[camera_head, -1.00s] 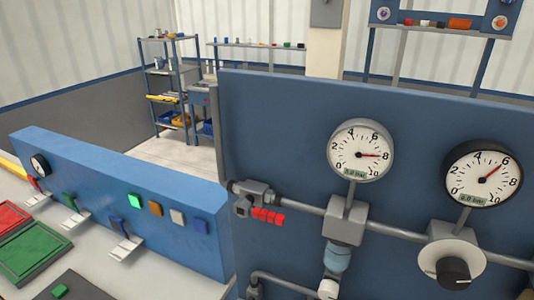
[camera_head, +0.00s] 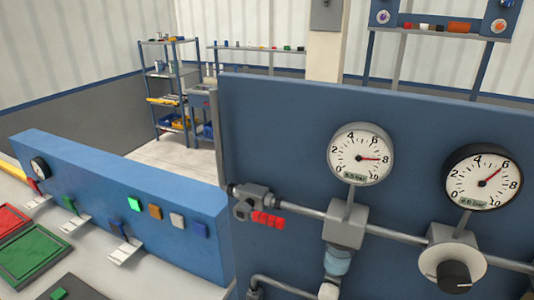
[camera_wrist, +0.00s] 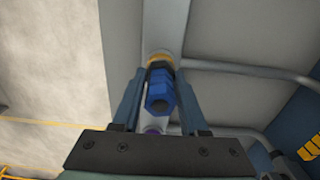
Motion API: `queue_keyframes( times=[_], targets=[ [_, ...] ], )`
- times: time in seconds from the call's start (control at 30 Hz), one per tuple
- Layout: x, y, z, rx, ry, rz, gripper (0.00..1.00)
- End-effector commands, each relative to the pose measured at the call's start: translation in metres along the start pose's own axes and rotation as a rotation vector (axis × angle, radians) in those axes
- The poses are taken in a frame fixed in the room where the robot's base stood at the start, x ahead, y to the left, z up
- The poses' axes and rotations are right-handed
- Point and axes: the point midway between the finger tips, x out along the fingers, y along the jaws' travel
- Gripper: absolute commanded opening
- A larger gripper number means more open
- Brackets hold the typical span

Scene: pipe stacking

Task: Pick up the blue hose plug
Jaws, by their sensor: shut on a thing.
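The blue hose plug (camera_wrist: 158,88) shows in the middle of the wrist view, with its end facing the camera and a yellow-orange ring at its far side. My gripper (camera_wrist: 160,76) has one finger on each side of the plug and is shut on it. A grey pipe or post runs behind the plug, and I cannot tell whether the plug still touches it. Neither the plug nor my gripper can be made out in the head view.
A blue panel (camera_head: 290,130) carries two round gauges, grey pipes, a red-handled valve (camera_head: 265,219) and a black knob (camera_head: 454,275). A blue console (camera_head: 120,190) with coloured buttons stands at left, beside red and green trays (camera_head: 40,250). Shelving (camera_head: 168,95) stands behind.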

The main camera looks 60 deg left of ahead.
Motion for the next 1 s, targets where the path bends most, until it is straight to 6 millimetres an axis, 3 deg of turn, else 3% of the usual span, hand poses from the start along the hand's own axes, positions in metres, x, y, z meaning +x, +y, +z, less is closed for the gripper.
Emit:
queue_keyframes(
  times=[0.47,1.0],
  targets=[
    [-0.008,-0.001,0.0,0.001,0.0,-0.002,0.0],
    [-0.083,-0.002,0.0,0.001,0.0,-0.004,0.0]
  ],
)
